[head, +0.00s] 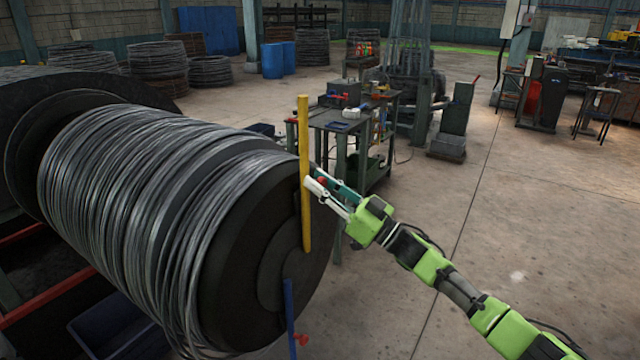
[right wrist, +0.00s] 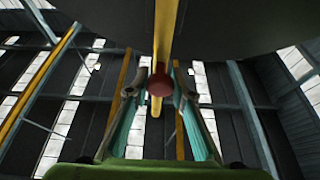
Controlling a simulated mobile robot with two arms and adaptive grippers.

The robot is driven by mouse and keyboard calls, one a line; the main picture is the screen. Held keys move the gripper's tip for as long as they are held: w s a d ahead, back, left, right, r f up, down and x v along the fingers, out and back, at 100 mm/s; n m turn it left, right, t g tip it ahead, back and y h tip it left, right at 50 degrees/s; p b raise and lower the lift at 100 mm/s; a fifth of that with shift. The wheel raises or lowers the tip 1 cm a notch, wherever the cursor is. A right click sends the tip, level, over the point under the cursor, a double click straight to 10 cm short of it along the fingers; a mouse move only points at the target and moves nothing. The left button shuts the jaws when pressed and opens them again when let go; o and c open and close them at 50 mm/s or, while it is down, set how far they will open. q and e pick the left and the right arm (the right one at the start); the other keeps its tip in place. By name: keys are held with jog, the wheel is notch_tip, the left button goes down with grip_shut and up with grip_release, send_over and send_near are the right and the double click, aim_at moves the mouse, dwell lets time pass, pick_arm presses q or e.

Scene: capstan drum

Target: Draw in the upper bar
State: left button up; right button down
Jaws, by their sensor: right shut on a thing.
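The upper bar (head: 305,150) is a long yellow bar standing nearly upright against the dark end face of the wire drum (head: 265,235). In the right wrist view the yellow bar (right wrist: 165,30) runs down from the top between my fingers, with a round red knob (right wrist: 160,84) on it. My right gripper (head: 319,184) is at about the middle of the yellow bar, shut on its red knob, which the fingers partly hide in the head view. A blue bar (head: 289,305) with its own red knob (head: 301,339) is lower on the drum face. My left gripper is out of view.
Grey wire coils fill the drum on the left. A workbench with tools (head: 341,122) stands behind my right gripper. A blue bin (head: 120,325) lies under the drum.

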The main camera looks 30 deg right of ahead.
aim_at(309, 238)
notch_tip(309, 238, down, 18)
jog(key=b, duration=1.2)
jog(key=shift+f, duration=0.2)
jog(key=c, duration=1.8)
grip_release()
jog(key=shift+o, duration=0.2)
jog(key=shift+s, duration=0.1)
jog(key=v, duration=1.1)
jog(key=shift+s+d, duration=0.3)
jog(key=shift+d, duration=0.05)
